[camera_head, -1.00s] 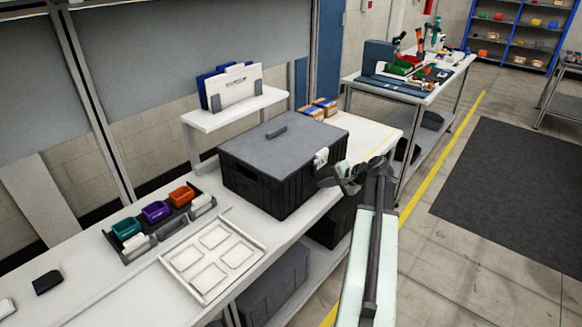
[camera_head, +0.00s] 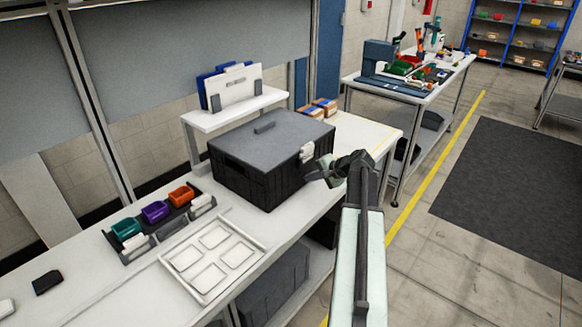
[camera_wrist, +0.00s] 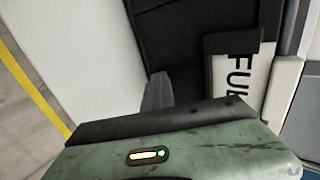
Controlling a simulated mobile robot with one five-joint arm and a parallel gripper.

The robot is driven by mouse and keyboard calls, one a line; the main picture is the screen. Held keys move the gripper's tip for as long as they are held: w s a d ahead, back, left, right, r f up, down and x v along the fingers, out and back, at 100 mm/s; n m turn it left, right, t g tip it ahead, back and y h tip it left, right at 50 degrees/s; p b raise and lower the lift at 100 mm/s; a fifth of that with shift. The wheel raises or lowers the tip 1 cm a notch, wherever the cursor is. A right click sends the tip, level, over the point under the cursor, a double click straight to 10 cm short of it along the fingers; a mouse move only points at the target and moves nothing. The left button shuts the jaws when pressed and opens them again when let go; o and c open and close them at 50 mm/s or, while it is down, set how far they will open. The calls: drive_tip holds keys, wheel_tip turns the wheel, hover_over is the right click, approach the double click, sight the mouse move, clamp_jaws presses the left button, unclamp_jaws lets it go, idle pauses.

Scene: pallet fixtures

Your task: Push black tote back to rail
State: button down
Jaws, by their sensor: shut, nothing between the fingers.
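The black tote (camera_head: 262,183), with a grey lid and a handle on top, stands upright on the white workbench (camera_head: 345,134). A white label (camera_head: 307,153) is on its right side. My gripper (camera_head: 312,172) is shut and empty at the tote's right side, close to the label. Whether it touches the tote is hard to tell in the head view. In the wrist view the dark tote wall (camera_wrist: 195,50) and the label with the letters "FU" (camera_wrist: 240,75) lie just beyond my gripper (camera_wrist: 158,92). No rail can be made out for sure behind the tote.
A raised white shelf (camera_head: 236,108) with document holders stands behind the tote. Small cardboard boxes (camera_head: 318,107) lie behind its right corner. A white tray (camera_head: 213,258) and a rack of coloured bins (camera_head: 155,212) are at the front left. Bench surface right of the tote is clear.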

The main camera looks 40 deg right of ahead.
sight(299, 171)
drive_tip(key=shift+w+a, duration=0.2)
drive_tip(key=shift+w, duration=0.7)
drive_tip(key=shift+w+a, duration=0.25)
drive_tip(key=shift+w, duration=0.7)
drive_tip(key=shift+w+a, duration=0.2)
drive_tip(key=shift+w, duration=0.7)
drive_tip(key=shift+s+d, duration=0.25)
drive_tip(key=shift+s, duration=0.75)
drive_tip(key=shift+s+d, duration=0.25)
drive_tip(key=shift+s, duration=0.8)
drive_tip(key=shift+s+d, duration=0.25)
drive_tip(key=shift+s, duration=0.75)
